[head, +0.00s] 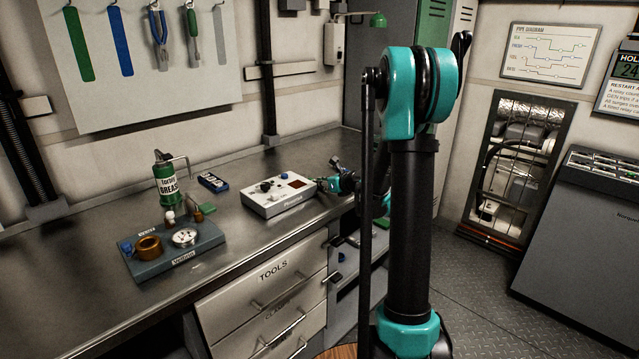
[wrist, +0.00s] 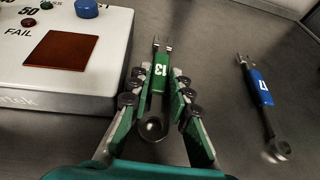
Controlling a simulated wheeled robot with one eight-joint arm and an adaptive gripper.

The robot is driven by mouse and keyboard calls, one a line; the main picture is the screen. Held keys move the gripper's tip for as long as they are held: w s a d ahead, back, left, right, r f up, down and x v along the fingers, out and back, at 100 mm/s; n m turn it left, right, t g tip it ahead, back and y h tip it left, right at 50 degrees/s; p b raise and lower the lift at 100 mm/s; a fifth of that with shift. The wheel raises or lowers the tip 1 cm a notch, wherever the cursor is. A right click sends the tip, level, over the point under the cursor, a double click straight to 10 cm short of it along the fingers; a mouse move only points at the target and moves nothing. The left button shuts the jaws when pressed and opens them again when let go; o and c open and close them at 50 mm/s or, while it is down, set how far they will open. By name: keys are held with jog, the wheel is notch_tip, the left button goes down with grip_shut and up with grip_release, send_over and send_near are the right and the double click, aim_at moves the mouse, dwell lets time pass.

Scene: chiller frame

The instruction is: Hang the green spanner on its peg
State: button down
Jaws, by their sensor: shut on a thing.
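The green spanner (wrist: 158,82), marked 13, lies lengthwise between the fingers of my gripper (wrist: 160,88) in the wrist view. The fingers are shut on its green middle; its open jaw points away and its ring end toward my wrist. I cannot tell if it touches the bench. In the head view my gripper (head: 341,184) is low over the bench, right of the white tester box, and the spanner is not clearly visible. The tool board (head: 190,85) has a green strip (head: 77,45) at its far left with a peg at its top; no tool hangs there.
A blue spanner (wrist: 259,88), marked 17, lies right of my gripper. The white tester box (head: 278,194) stands close on the left. A grease can (head: 166,182) and a gauge tray (head: 172,252) stand on the bench below the board. Pliers (head: 158,25) hang near the green strip.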

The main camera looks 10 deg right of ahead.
jog(key=c, duration=1.4)
grip_release()
jog(key=shift+f, duration=0.1)
